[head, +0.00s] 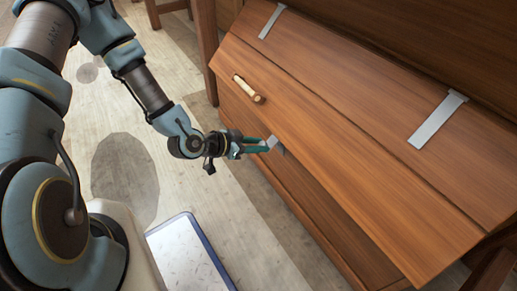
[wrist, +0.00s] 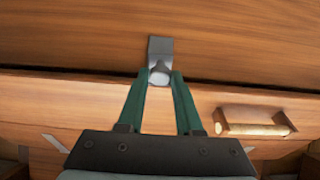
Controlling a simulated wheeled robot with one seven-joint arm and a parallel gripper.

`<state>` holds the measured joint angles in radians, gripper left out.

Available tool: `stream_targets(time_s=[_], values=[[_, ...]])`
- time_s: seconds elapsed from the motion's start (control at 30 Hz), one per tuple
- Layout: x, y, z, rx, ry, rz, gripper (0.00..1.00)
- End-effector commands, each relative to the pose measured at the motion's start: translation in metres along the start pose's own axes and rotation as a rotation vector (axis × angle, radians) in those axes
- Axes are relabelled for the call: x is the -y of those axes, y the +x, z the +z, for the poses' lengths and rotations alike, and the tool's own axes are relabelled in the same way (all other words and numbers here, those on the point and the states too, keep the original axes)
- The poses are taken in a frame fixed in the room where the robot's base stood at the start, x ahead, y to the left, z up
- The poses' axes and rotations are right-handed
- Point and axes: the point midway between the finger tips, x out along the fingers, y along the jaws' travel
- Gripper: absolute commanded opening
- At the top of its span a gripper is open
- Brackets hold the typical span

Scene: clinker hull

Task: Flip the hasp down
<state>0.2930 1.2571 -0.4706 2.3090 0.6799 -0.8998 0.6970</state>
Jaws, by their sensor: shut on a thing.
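The hasp is a small grey metal plate (head: 272,142) at the front edge of the wooden chest's lid (head: 330,130). In the wrist view the hasp (wrist: 160,50) lies between my fingertips, with a paler rounded part at its near end. My gripper (head: 262,147) has green fingers and is shut on the hasp; the fingertips (wrist: 160,82) pinch its end from both sides. In the head view the fingers partly cover the hasp, so its exact angle is hard to tell.
A pale wooden handle (head: 248,88) sits on the lid, to the right of my fingers in the wrist view (wrist: 255,124). Two grey straps (head: 437,120) lie across the lid's back. A blue-rimmed white panel (head: 190,255) is below my arm. The floor at left is mostly clear.

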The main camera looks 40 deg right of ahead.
Motion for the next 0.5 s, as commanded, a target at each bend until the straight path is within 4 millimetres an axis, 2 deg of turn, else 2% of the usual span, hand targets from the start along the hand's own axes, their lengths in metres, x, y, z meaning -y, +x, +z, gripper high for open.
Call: stream_targets(time_s=[0.03, 0.5], values=[[0.0, 0.006, 0.013, -0.044, -0.005, 0.0, 0.0], [0.0, 0.029, 0.033, -0.485, -0.002, 0.001, 0.0]])
